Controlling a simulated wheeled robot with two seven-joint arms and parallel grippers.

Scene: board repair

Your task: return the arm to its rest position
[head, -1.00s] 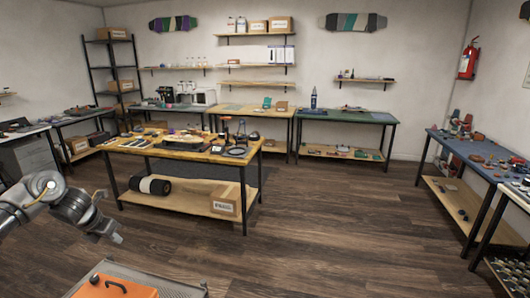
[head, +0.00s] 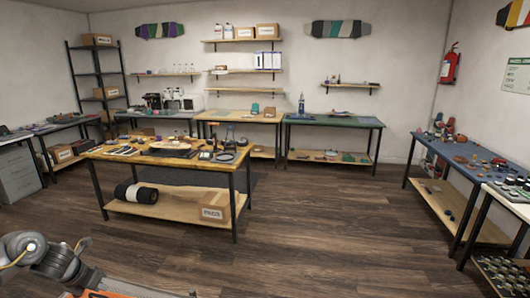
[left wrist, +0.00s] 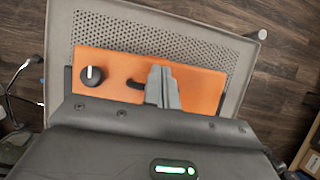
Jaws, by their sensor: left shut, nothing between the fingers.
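My left arm comes in at the lower left of the head view, with its wrist end (head: 84,276) low, near the bottom edge. In the left wrist view the left gripper (left wrist: 162,72) has its two grey fingers together, with nothing between them. Behind the fingers is an orange panel (left wrist: 205,92) with a black knob (left wrist: 92,76) and a dark handle partly hidden by the fingers. I cannot tell whether the fingers touch the panel. My right gripper is in neither view.
A wooden worktable (head: 130,156) with tools stands ahead, with a cardboard box (head: 214,208) on its lower shelf. A blue-topped table (head: 450,168) stands at right. A perforated grey surface (left wrist: 160,32) surrounds the orange panel. The wooden floor (head: 320,220) between is open.

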